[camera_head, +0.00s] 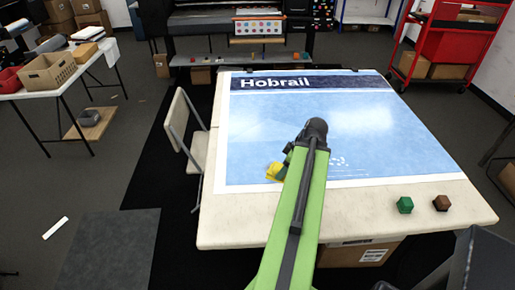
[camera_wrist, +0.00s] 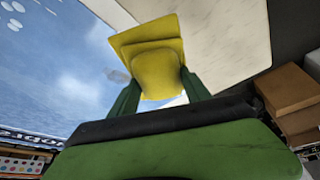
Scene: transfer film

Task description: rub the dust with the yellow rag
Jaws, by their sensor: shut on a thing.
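The yellow rag (camera_head: 274,172) is at the lower left part of the blue printed film (camera_head: 260,120), partly hidden behind my arm. In the wrist view the rag (camera_wrist: 152,55) is folded and held between the two green fingers of my gripper (camera_wrist: 160,88), which is shut on it. The rag is over or on the film near its edge; I cannot tell whether it touches. The dust (camera_head: 338,161) shows as small white specks on the film, right of my arm. White spots (camera_wrist: 12,8) also show at the top left of the wrist view.
The film lies on a pale table (camera_head: 370,205). A folding chair (camera_head: 188,135) stands at the left. A cardboard box (camera_head: 358,254) is under the near edge.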

